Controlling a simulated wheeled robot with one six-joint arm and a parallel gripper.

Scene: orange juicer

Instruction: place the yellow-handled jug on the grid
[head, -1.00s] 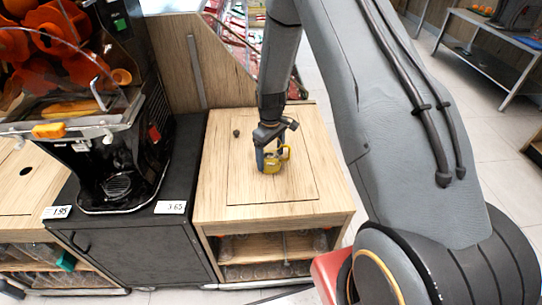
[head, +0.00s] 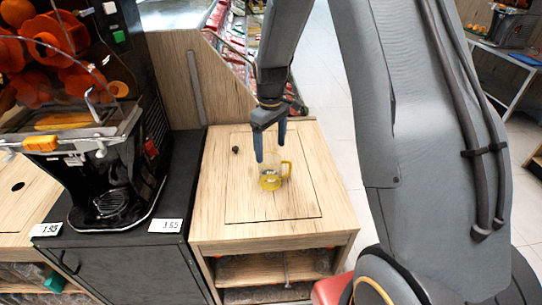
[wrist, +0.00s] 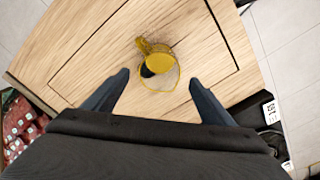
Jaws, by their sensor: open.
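The yellow-handled jug (head: 269,183) stands upright on the light wooden counter, its handle to the right in the head view. It is see-through with a yellow base. In the wrist view the jug (wrist: 158,70) shows from above, its yellow handle pointing away from my gripper. My gripper (head: 270,151) is open and empty, its blue fingers pointing down just above and behind the jug. In the wrist view the fingertips (wrist: 160,78) are spread to either side of the jug. The grid (head: 109,204) is the round drip grate under the juicer's spout; nothing stands on it.
The orange juicer (head: 75,130) stands left on a black cabinet (head: 130,262) with price tags along its front edge. A wooden panel (head: 166,70) rises behind. The counter around the jug is clear.

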